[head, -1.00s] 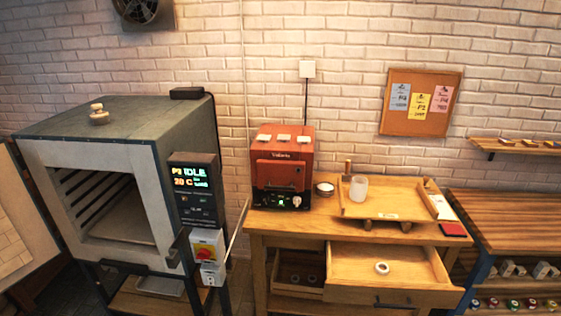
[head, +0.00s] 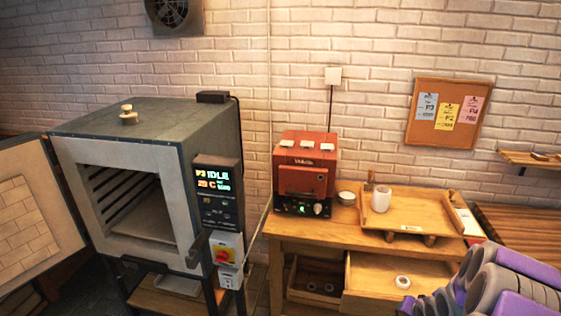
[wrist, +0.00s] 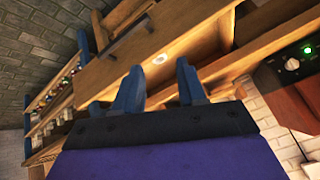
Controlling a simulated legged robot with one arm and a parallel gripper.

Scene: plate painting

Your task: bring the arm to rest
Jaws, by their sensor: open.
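My arm shows in grey and purple at the lower right of the head view, in front of the workbench; its fingers do not show clearly there. In the wrist view my gripper (wrist: 158,88) has its two blue fingers apart with nothing between them. Beyond the fingers is the wooden bench's open drawer (wrist: 115,62), with a small white ring (wrist: 161,58) in it. The ring also shows in the head view (head: 402,282).
A kiln (head: 150,130) stands at left with its door (head: 35,215) swung open. A red oven (head: 303,180) and a wooden tray (head: 425,215) holding a white cup (head: 381,199) are on the bench (head: 320,232). The drawer (head: 375,300) juts out.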

